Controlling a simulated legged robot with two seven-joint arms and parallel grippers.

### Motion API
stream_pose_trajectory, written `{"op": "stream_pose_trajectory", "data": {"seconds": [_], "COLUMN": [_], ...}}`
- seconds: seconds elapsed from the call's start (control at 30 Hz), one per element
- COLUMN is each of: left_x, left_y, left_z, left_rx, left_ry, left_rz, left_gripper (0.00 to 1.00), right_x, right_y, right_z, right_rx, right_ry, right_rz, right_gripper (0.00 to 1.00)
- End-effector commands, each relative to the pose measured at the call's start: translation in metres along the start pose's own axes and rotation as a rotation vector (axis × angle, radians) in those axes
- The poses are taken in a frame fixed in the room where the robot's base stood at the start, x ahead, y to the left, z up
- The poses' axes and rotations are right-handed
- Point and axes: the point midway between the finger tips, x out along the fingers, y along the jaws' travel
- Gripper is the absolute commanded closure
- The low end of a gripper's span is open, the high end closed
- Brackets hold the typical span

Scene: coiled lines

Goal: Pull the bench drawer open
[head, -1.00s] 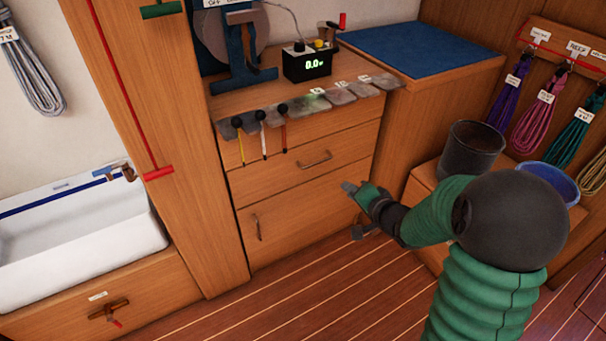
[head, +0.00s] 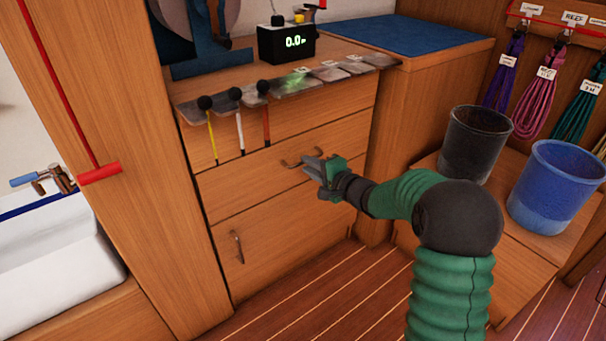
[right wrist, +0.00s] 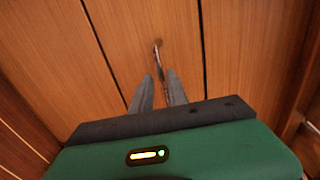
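The bench drawer (head: 250,185) is the middle wooden front of the bench and looks shut. In the right wrist view the two grey fingers (right wrist: 159,82) are apart. The handle (right wrist: 157,58) reaches from ahead of the fingertips to the gap between them. I cannot tell whether they touch it. My left gripper is not in view.
A lower front with an upright handle (head: 238,247) is below. Three thin tools (head: 240,122) hang from the metal strip at the bench top edge. A black bucket (head: 474,145) and a blue bucket (head: 556,188) stand to the right. A white sink (head: 60,265) is at left.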

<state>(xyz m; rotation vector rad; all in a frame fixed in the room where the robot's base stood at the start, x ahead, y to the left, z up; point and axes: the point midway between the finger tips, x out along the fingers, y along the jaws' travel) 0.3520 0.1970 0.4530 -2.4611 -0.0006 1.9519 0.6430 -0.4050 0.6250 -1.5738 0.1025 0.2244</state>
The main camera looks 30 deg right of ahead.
Motion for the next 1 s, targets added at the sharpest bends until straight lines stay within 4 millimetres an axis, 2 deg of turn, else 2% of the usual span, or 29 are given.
{"op": "stream_pose_trajectory", "data": {"seconds": [0.03, 0.23, 0.5, 0.63, 0.67, 1.0], "left_x": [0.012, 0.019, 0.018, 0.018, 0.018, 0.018], "left_y": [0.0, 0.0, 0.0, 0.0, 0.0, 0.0], "left_z": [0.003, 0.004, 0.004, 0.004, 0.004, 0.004], "left_rx": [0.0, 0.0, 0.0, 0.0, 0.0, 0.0], "left_ry": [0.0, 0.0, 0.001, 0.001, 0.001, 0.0], "left_rz": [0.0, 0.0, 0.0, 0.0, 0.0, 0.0], "left_gripper": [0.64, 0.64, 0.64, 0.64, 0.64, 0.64], "right_x": [0.011, 0.032, 0.033, 0.033, 0.033, 0.033], "right_y": [0.005, 0.001, -0.001, -0.001, -0.001, 0.001], "right_z": [0.001, 0.0, 0.0, 0.0, 0.0, 0.0], "right_rx": [-0.001, -0.001, 0.0, 0.0, 0.0, 0.0], "right_ry": [-0.002, 0.0, 0.0, 0.0, 0.0, 0.0], "right_rz": [-0.003, -0.001, 0.0, 0.001, 0.001, 0.003], "right_gripper": [0.8, 0.8, 0.82, 0.99, 1.0, 1.0]}}
